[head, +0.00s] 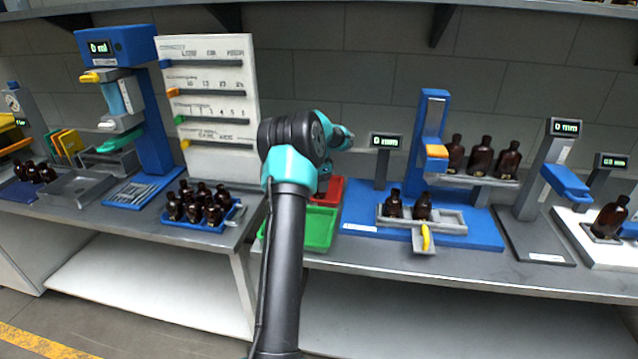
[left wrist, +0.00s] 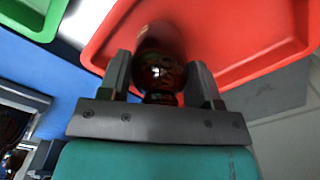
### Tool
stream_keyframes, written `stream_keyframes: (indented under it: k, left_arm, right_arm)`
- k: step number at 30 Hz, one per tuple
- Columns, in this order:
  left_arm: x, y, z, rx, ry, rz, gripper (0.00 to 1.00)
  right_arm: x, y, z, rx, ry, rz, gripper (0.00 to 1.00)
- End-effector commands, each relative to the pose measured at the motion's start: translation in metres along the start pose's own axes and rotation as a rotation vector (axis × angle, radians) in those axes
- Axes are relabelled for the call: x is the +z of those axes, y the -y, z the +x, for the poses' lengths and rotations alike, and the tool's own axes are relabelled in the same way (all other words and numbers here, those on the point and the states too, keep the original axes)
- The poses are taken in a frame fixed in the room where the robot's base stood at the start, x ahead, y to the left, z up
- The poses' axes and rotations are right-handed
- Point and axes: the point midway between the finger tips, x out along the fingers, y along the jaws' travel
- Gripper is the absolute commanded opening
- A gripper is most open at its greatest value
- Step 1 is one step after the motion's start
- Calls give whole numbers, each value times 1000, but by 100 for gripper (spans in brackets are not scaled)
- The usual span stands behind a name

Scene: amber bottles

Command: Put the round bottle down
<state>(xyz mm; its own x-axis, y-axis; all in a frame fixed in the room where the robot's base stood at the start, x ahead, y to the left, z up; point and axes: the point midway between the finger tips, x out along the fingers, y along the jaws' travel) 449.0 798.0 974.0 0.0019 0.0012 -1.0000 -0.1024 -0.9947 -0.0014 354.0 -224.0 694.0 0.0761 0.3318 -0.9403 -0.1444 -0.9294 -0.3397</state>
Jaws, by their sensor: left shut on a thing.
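My left gripper (left wrist: 160,82) is shut on a dark amber round bottle (left wrist: 161,66). The bottle sits between the two fingers in the left wrist view, over the red tray (left wrist: 235,35); I cannot tell whether it touches the tray. In the head view my left arm reaches across the middle, and its wrist is by the red tray (head: 332,190). The arm hides the fingers and the held bottle there. My right gripper is not in view.
A green tray (head: 319,230) lies in front of the red one. A blue rack (head: 199,222) of several bottles stands left. A blue station (head: 472,232) with a grey fixture holding two bottles stands right. Three bottles (head: 480,157) stand on its raised shelf.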

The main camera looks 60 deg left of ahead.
Motion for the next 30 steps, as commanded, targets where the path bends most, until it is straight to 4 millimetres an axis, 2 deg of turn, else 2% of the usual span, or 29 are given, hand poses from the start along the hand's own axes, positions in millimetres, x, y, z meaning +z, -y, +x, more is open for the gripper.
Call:
stream_keyframes:
  k: [3,4,12,23,30]
  left_arm:
    - [0,0,3,0,0,0,32]
    - [0,0,3,0,0,0,59]
    - [0,0,3,0,0,0,83]
    - [0,0,-3,-1,0,0,83]
    - [-1,0,-33,-3,-2,0,83]
  right_arm:
    - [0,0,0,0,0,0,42]
    - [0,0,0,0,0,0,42]
    - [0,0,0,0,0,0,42]
    - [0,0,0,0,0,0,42]
    - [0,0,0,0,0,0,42]
